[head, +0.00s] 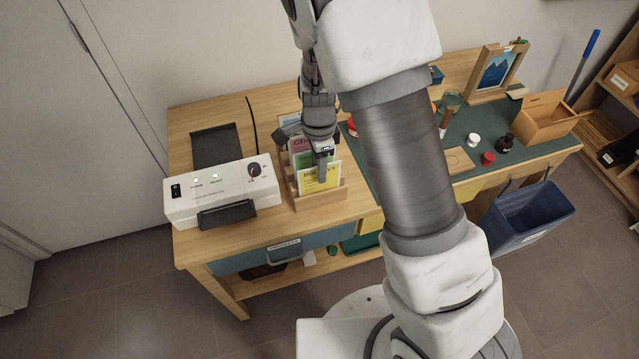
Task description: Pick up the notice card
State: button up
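A wooden card holder (320,200) stands on the desk, right of the white machine. It holds several upright cards. The front one is a yellow card (319,180) with partly covered lettering. I cannot tell which card is the notice card. My gripper (323,168) points down at the holder, with its fingers at the cards just behind the yellow one's top edge. Whether the fingers touch or grip a card is not clear. My gripper and arm hide part of the cards.
A white machine (222,191) with a dark tray stands close on the left. A blue bin (527,215) stands on the floor.

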notch_tip(320, 180, down, 4)
jog(key=shift+r, duration=0.1)
grip_shut()
dwell(0.4)
